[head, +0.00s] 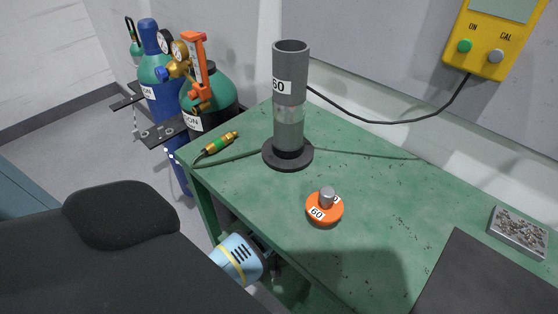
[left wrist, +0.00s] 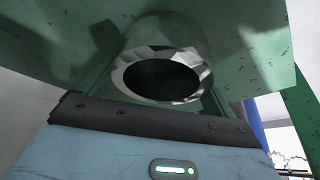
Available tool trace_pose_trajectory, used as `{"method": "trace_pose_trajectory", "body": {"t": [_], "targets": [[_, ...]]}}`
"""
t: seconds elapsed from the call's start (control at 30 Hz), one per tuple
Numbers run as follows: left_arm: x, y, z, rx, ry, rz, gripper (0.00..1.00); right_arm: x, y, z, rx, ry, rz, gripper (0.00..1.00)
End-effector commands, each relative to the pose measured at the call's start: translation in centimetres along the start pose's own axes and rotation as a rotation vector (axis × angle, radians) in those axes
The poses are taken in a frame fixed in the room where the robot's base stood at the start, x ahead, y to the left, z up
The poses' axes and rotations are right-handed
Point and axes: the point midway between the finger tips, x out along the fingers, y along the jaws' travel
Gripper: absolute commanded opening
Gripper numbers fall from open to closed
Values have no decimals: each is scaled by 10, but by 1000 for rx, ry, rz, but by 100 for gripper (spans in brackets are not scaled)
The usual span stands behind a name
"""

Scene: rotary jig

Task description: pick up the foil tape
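In the left wrist view a shiny, crinkled silver ring (left wrist: 192,62), which looks like the foil tape roll, stands just beyond the dark bar across my left gripper's blue palm. Its round opening faces my palm. No fingertips show clearly, so I cannot tell whether they close on it. In the head view the blue housing of my left wrist, with a yellow band, is below the bench's near edge, with the left gripper (head: 264,252) mostly hidden there. The roll cannot be made out in that view. My right gripper is not in view.
Gas cylinders (head: 165,95) stand at the left.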

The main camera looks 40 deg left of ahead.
Motion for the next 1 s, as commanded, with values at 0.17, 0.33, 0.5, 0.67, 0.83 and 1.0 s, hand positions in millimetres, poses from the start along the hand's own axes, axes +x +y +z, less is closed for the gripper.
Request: {"method": "trace_pose_trajectory", "body": {"t": [0.17,0.33,0.5,0.67,0.83,1.0], "targets": [[0,0,0,0,1,0,62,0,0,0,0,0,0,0],[0,0,0,0,1,0,62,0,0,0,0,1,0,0],[-6,0,-3,0,1,0,62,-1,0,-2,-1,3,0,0],[-21,1,-10,-1,4,2,62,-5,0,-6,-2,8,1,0],[-41,-3,1,1,-2,0,62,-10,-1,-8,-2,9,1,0],[-60,-10,35,0,-1,1,62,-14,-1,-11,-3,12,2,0]]}}
